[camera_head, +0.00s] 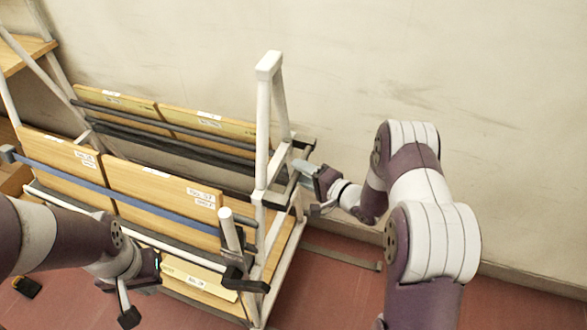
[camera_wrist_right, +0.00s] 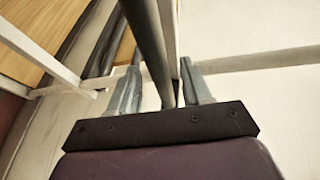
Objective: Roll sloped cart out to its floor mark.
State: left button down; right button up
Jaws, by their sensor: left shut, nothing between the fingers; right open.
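The sloped cart (camera_head: 262,140) has a white tube frame and tilted shelves with labelled wooden panels (camera_head: 160,190). It stands along the wall. Dark brackets stick out of its right end, the near one (camera_head: 245,285) beside a short pale post (camera_head: 230,230). My right gripper (camera_head: 305,180) is open at the far bracket. In the right wrist view, a dark bar (camera_wrist_right: 147,45) runs between its open fingers (camera_wrist_right: 160,85), with no clear grip. My left gripper (camera_head: 146,272) is shut and empty, low in front of the cart's near side; its fingertips are hard to make out.
A grey strip (camera_head: 345,258) lies on the red floor right of the cart; I cannot tell whether it is the floor mark. The wall (camera_head: 400,60) is close behind. A wooden shelf (camera_head: 25,52) stands upper left. A small black and yellow object (camera_head: 27,287) lies lower left.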

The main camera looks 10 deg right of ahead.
jog(key=x, duration=0.2)
jog(key=shift+w+a+f, duration=0.1)
jog(key=shift+w+a, duration=0.15)
jog(key=shift+w, duration=0.05)
jog(key=shift+w+a+f, duration=0.1)
jog(key=shift+w+a, duration=0.05)
jog(key=shift+w, duration=0.2)
grip_shut()
jog(key=shift+s, duration=0.1)
